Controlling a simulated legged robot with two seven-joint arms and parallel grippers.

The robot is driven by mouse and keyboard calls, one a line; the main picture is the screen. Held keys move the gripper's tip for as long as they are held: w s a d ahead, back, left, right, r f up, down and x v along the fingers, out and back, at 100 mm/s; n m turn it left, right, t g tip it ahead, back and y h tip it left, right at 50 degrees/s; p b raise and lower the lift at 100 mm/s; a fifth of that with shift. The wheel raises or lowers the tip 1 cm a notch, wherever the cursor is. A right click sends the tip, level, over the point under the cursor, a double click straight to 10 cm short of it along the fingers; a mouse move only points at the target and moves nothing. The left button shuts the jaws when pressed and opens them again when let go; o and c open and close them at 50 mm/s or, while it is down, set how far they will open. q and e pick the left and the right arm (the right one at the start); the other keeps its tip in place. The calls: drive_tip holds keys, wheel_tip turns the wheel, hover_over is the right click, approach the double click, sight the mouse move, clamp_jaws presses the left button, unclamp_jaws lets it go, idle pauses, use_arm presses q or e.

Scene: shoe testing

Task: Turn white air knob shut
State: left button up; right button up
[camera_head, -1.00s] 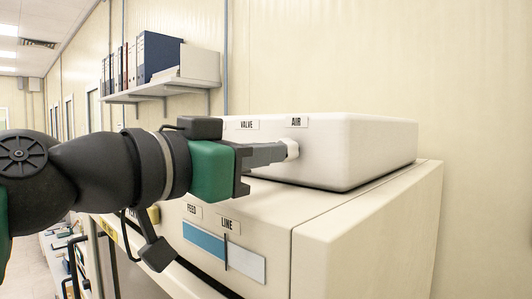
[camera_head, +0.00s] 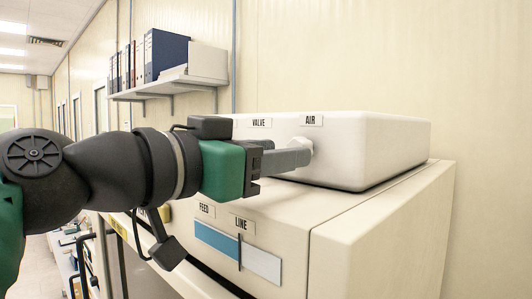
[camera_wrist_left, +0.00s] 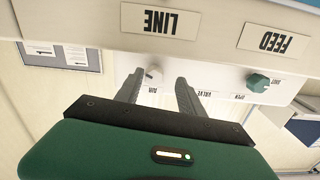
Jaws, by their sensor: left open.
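The white air knob (camera_head: 302,145) sits on the front of the white box under the AIR label (camera_head: 311,121), partly hidden behind my fingers. In the left wrist view, which is upside down, the white knob (camera_wrist_left: 153,74) lies between the two spread fingertips, nearer the left one. My left gripper (camera_head: 296,155) is open with its fingers reaching to the knob; it also shows in the left wrist view (camera_wrist_left: 160,78). I cannot tell whether a finger touches the knob. A green knob (camera_wrist_left: 258,83) sits near the VALVE label, outside the fingers. My right gripper is not in view.
The white box (camera_head: 385,150) rests on a larger cream cabinet (camera_head: 385,235), which has FEED and LINE labels and a blue-white slider panel (camera_head: 262,262). A wall shelf (camera_head: 165,90) with binders is behind. The wall right of the box is bare.

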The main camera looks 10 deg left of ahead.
use_arm(q)
drive_tip(key=shift+w+d, duration=0.15)
drive_tip(key=shift+d, duration=0.95)
drive_tip(key=b+v, duration=0.7)
drive_tip(key=v, duration=1)
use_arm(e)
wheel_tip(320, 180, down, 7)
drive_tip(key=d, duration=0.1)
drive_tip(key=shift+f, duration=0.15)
use_arm(q)
drive_tip(key=shift+w+a, duration=0.15)
drive_tip(key=shift+a, duration=0.1)
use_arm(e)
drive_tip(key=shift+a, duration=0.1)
